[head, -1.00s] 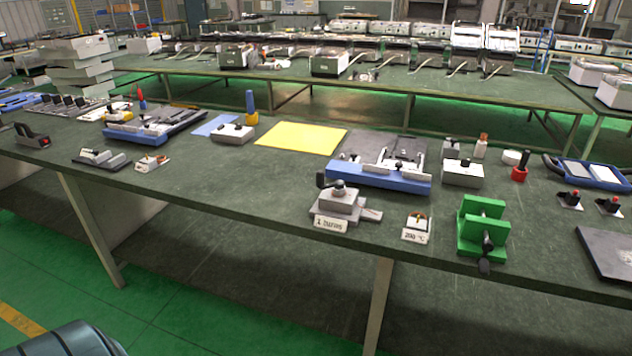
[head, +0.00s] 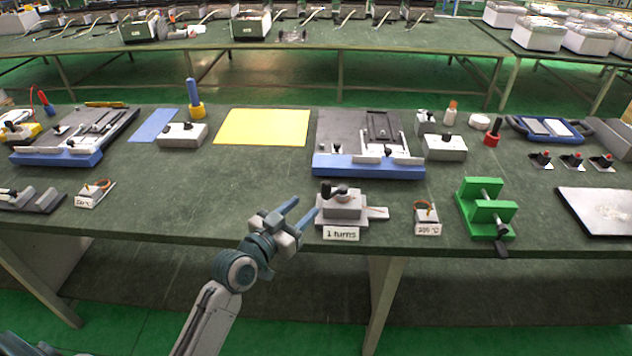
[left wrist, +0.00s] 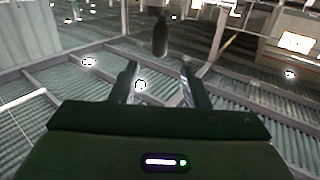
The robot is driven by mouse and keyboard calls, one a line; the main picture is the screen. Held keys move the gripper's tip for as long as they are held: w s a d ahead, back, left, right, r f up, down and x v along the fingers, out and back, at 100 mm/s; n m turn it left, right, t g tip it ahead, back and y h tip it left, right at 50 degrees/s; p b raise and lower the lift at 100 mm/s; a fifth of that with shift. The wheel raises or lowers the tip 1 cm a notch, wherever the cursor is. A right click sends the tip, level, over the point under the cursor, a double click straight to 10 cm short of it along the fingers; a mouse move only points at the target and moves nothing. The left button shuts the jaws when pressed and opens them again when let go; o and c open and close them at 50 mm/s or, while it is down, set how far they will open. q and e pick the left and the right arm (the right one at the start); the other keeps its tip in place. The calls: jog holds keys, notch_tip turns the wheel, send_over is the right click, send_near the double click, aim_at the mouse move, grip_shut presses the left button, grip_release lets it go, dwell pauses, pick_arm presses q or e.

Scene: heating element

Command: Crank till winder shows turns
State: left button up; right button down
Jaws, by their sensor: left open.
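The winder (head: 343,208) is a small grey box near the table's front edge. A black crank (head: 336,190) sits on its top, and a white sign (head: 341,234) in front reads "1 turns". My left gripper (head: 306,208) reaches up from below, just left of the winder. It is open and empty, its fingers pointing toward the winder and apart from the crank. In the left wrist view a dark rounded knob (left wrist: 160,36) hangs beyond the open fingers (left wrist: 160,82); I cannot tell for sure that it is the crank's handle. My right gripper is not in view.
A coil holder (head: 426,213) signed "200 °C" and a green clamp stand (head: 486,210) stand right of the winder. A blue-edged fixture (head: 368,167) lies behind it, with a yellow sheet (head: 262,127) farther left.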

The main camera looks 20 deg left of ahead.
aim_at(323, 190)
pick_arm(q)
jog(key=p+x, duration=0.2)
jog(key=x, duration=0.8)
jog(key=shift+w+f, duration=0.1)
jog(key=shift+f, duration=0.05)
grip_shut()
